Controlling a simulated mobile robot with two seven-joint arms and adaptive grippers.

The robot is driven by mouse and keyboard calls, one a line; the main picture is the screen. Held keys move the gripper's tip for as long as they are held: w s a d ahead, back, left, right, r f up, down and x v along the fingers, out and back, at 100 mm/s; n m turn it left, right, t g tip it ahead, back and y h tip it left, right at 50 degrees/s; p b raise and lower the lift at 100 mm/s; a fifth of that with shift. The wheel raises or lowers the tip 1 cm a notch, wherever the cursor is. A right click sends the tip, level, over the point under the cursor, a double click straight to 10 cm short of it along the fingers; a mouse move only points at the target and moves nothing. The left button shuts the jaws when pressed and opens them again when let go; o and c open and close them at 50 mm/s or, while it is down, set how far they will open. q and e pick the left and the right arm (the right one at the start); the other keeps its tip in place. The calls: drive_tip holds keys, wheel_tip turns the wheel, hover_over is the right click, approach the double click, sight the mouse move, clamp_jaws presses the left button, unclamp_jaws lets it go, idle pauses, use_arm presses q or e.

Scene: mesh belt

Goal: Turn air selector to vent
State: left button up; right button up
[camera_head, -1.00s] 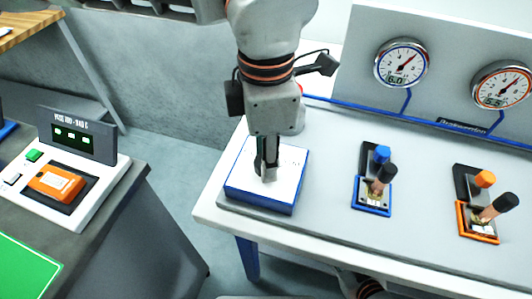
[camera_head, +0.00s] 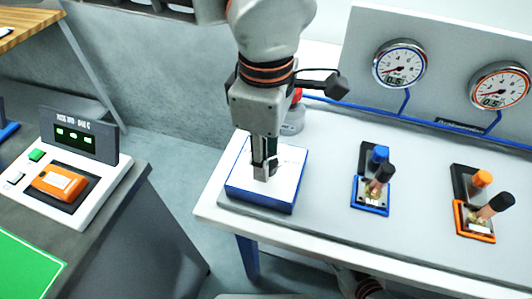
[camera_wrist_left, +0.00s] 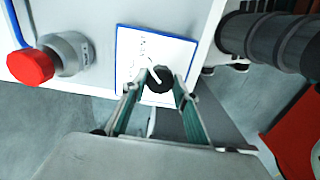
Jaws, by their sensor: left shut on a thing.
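The air selector is a round dark knob (camera_wrist_left: 159,79) with a pale pointer line, on a white plate with a blue border (camera_wrist_left: 127,42). The plate also shows in the head view (camera_head: 287,178), at the left end of the white bench; its small lettering is not readable. My left gripper (camera_head: 265,172) comes down over the plate. In the left wrist view its fingers (camera_wrist_left: 157,88) are on either side of the knob, shut on it. The fingers hide the knob in the head view. My right gripper's fingers are not in view.
A red-capped grey button (camera_wrist_left: 32,67) stands close to the plate. A blue lever (camera_head: 374,185) and an orange lever (camera_head: 480,215) stand to the right. Two gauges (camera_head: 400,64) (camera_head: 499,86) are on the back panel, needles low. A separate console (camera_head: 75,180) is at left.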

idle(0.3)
use_arm(q)
drive_tip(key=o, duration=1.1)
wheel_tip(320, 180, up, 12)
